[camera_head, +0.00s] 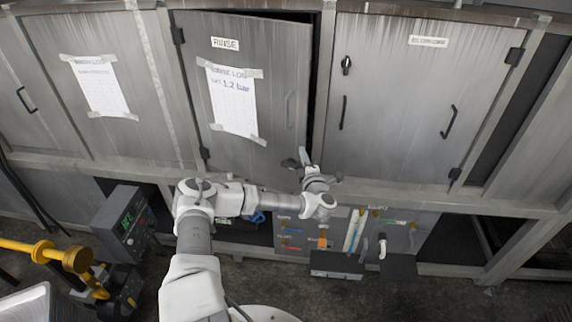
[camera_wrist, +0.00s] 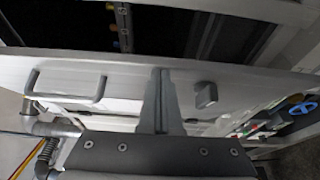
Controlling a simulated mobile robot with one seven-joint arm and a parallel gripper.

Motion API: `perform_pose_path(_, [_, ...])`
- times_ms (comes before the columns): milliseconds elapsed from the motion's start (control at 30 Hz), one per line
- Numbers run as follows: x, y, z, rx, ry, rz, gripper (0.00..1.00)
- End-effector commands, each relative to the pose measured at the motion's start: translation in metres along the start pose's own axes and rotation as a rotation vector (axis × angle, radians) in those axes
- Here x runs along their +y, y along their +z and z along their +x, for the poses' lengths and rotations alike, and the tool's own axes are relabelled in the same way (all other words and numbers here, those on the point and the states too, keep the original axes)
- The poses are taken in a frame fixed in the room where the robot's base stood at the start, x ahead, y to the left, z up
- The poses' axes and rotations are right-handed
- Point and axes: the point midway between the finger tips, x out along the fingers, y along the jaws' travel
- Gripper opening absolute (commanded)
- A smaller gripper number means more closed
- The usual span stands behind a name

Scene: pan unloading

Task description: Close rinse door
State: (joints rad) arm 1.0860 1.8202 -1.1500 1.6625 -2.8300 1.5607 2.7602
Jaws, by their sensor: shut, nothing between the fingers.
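The rinse door (camera_head: 246,95) is a grey metal panel with a "RINSE" label and a taped paper log. It is hinged on its left side and stands slightly ajar, with a dark gap along its right edge. Its handle (camera_head: 290,110) is a bar near that edge. My gripper (camera_head: 303,157) is at the door's lower right corner, fingers together and empty. Contact with the door cannot be told.
A closed grey door (camera_head: 410,100) with a knob and bar handles is at right. Another closed panel (camera_head: 100,90) with a paper is at left. Below are a control box (camera_head: 124,222), a yellow pipe (camera_head: 50,255) and a panel of valves (camera_head: 320,235).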

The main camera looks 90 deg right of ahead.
Motion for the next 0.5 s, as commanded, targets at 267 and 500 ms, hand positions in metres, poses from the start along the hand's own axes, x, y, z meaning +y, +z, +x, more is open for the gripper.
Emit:
perform_pose_path(267, [-0.002, 0.023, 0.03, 0.077, -0.001, 0.0, 0.0])
perform_pose_path(500, [-0.002, 0.038, 0.052, 0.133, 0.0, 0.0, 0.0])
